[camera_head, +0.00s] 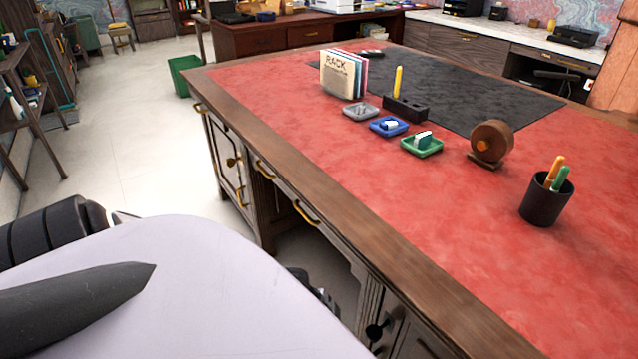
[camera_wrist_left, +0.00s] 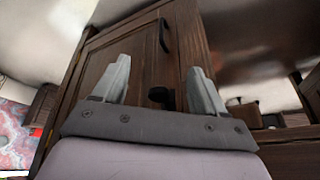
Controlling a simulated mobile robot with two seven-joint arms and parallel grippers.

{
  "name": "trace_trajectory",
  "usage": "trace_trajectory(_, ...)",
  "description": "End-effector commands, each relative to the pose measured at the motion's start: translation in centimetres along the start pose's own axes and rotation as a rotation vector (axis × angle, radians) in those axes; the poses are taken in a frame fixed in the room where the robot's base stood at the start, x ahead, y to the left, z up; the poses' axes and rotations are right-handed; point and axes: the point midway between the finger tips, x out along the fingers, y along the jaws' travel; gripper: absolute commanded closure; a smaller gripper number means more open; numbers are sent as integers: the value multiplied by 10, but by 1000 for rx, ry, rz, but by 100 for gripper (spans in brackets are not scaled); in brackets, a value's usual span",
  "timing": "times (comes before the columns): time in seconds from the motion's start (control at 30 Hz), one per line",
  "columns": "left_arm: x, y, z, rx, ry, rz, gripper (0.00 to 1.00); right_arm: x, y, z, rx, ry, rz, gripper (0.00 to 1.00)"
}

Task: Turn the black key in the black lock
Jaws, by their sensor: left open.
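A black key (camera_wrist_left: 160,97) shows in the left wrist view in front of a brown wooden cabinet door (camera_wrist_left: 105,75). Its lock behind is too dark to make out. My left gripper (camera_wrist_left: 160,66) is open, with one grey finger on each side of the key in the picture; I cannot tell how far the key is from the fingers, and I see no contact. In the head view, a black key or knob (camera_head: 375,332) shows on the desk's near front, low in the picture. My right gripper is not in view.
A black bar handle (camera_wrist_left: 163,35) is on the same door. The desk (camera_head: 330,150) has gold pulls (camera_head: 305,212) and a gold key (camera_head: 233,161) on its front. A pen cup (camera_head: 544,205), trays and a rack stand on its top. Open floor lies left.

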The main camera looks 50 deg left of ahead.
Motion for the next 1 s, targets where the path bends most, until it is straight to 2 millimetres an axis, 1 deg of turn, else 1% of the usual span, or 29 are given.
trace_trajectory(0.03,5,-2,-12,-1,5,0,28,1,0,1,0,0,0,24)
trace_trajectory(0.3,25,-8,-60,0,5,0,28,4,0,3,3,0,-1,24)
trace_trajectory(0.5,35,-12,-82,0,1,1,28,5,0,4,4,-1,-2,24)
trace_trajectory(0.63,44,-11,-79,1,-1,1,28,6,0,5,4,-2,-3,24)
trace_trajectory(0.93,46,-12,-79,1,-1,0,28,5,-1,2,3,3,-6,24)
trace_trajectory(0.97,46,-11,-79,1,-1,0,32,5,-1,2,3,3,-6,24)
trace_trajectory(1.0,46,-11,-79,1,-1,0,45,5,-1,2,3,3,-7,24)
